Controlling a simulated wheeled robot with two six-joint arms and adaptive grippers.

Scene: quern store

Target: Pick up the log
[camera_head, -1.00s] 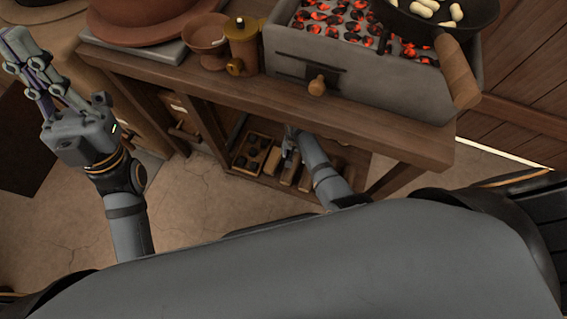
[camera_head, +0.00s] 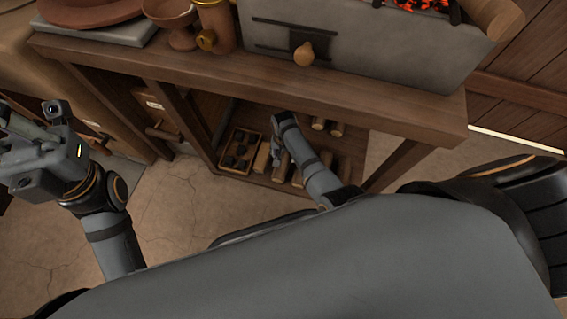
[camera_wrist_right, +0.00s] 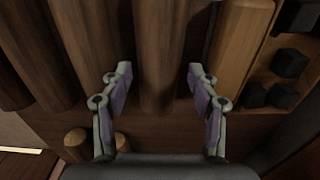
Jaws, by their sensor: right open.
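Several brown logs lie side by side on the low shelf, one (camera_head: 262,158) left of my right gripper in the head view. In the right wrist view, one log (camera_wrist_right: 159,50) lies between the open fingers of my right gripper (camera_wrist_right: 158,90), with a gap on each side. In the head view my right gripper (camera_head: 278,150) reaches over the shelf, hiding part of the logs. Other logs lie to the left (camera_wrist_right: 82,40) and right (camera_wrist_right: 238,50) in the wrist view. My left gripper (camera_head: 25,130) is at the left edge, partly cut off, away from the shelf.
A divided wooden box (camera_head: 240,150) of dark lumps stands beside the logs. A table leg (camera_head: 400,160) stands right of my arm. Open floor lies in front.

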